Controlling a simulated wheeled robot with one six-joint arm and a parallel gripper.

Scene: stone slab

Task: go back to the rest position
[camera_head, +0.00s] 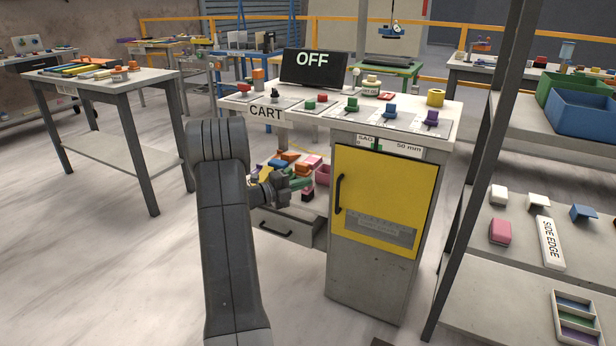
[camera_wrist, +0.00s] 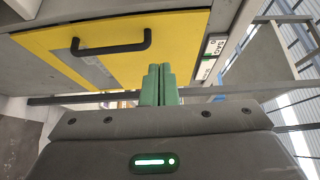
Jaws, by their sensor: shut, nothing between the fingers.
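My gripper (camera_head: 303,184) is in front of the cart, left of the yellow cabinet door and above the open drawer. Its green fingers show in the wrist view (camera_wrist: 158,86), close together with nothing between them. My arm rises from the bottom of the head view and bends over toward the cart. The yellow door (camera_head: 385,195) is closed, with a black handle (camera_head: 339,194). The wrist view shows the same door and handle (camera_wrist: 111,48) close ahead, tilted in the picture. The fingers appear apart from the handle.
The open drawer (camera_head: 289,231) juts out under my gripper, with several coloured things above and behind it. The cart top (camera_head: 330,117) carries several coloured knobs and an OFF sign (camera_head: 311,67). A shelf rack (camera_head: 484,150) stands at right.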

